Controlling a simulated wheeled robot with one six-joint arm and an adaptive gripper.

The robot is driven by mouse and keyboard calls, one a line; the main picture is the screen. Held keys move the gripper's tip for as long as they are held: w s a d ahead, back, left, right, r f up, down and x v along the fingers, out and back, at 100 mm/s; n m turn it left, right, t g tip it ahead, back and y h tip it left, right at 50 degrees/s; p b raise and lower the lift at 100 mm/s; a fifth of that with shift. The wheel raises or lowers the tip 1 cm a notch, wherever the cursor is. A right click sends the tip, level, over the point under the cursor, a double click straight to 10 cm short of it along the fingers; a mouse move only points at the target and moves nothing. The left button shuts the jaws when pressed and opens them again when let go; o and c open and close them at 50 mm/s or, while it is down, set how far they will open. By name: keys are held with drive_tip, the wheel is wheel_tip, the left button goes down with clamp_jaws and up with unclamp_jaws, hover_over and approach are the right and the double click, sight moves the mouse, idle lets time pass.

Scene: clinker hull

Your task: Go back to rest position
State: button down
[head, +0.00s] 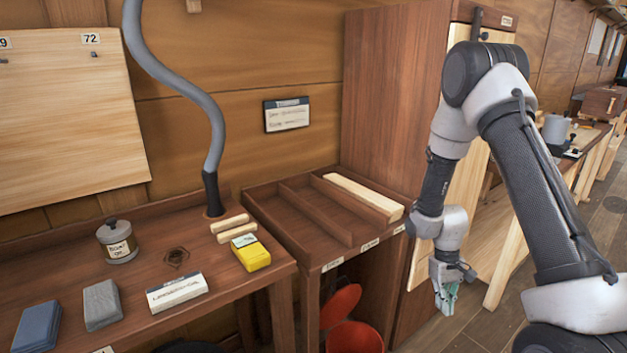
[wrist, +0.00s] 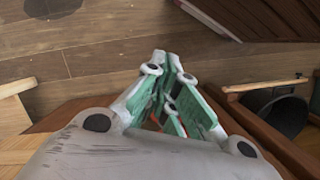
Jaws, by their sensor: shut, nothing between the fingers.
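My gripper (head: 446,296) hangs at the end of my arm on the right of the head view, pointing down in front of the light wooden panel of the tall cabinet. In the wrist view my gripper (wrist: 172,62) shows its green-padded fingers brought together with nothing between them. Below the fingertips is bare plank floor (wrist: 105,75).
A tray bench (head: 290,222) with a pale wooden strip (head: 365,196) stands left of my arm. The workbench (head: 215,292) holds a yellow box (head: 250,253), a lidded jar (head: 117,241) and blocks. Red buckets (head: 354,338) sit underneath. A tall cabinet (head: 385,95) stands behind.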

drive_tip(key=s+r+m+t, duration=0.1)
drive_tip(key=s+r, duration=0.5)
drive_tip(key=r, duration=0.7)
drive_tip(key=s+r+t, duration=0.3)
drive_tip(key=s+r, duration=0.4)
drive_tip(key=r, duration=0.6)
drive_tip(key=s+r+m+t+y, duration=0.1)
drive_tip(key=s+r+t, duration=0.2)
drive_tip(key=s+r, duration=0.4)
wheel_tip(320, 180, up, 6)
drive_tip(key=shift+s+d+r+m, duration=0.15)
drive_tip(key=shift+d+r+m, duration=0.1)
drive_tip(key=shift+m, duration=0.05)
drive_tip(key=shift+a, duration=0.1)
